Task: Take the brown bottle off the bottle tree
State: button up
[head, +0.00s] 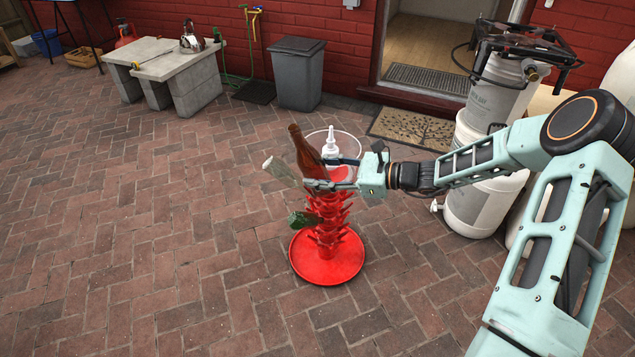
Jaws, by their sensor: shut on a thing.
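The brown bottle (306,154) is at the top of the red bottle tree, neck up and leaning to the left. My gripper (318,176) reaches in from the right and is shut on its lower part. The bottle tree (329,256) stands on the brick paving on a round red base. A clear bottle (282,171) sticks out to its upper left and a green bottle (301,219) to its left side. I cannot tell whether the brown bottle still touches the tree, as my gripper hides its lower end.
A white bottle with a nozzle (331,143) shows just behind the tree. White containers (487,196) stand on the right, close to my arm. A grey bin (298,75), a concrete bench (165,66) and a doormat (412,127) lie farther back. The paving on the left is clear.

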jog(key=n+b, duration=0.1)
jog(key=n+t+b, duration=0.1)
jog(key=b, duration=0.1)
jog(key=shift+w+d+n+h, duration=0.15)
jog(key=shift+w+n+h, duration=0.15)
jog(key=shift+w+n, duration=0.1)
jog(key=b, duration=0.1)
jog(key=n+b, duration=0.1)
jog(key=b, duration=0.1)
jog(key=shift+w+d+r+n+t, duration=0.1)
jog(key=shift+w+n+t, duration=0.05)
jog(key=shift+n+t, duration=0.2)
jog(key=shift+r+p, duration=0.5)
jog(key=shift+p, duration=0.4)
jog(key=m+p, duration=0.1)
jog(key=m+y+p, duration=0.1)
jog(key=f+m+p, duration=0.1)
jog(key=shift+s+a+m+y, duration=0.3)
jog(key=shift+s+a+m, duration=0.05)
jog(key=m, duration=0.1)
jog(key=m+y+p, duration=0.1)
jog(key=m, duration=0.1)
jog(key=shift+s+a+f+m+y, duration=0.25)
jog(key=shift+s+a+m+y, duration=0.05)
jog(key=shift+s+a+m, duration=0.1)
jog(key=shift+d, duration=0.15)
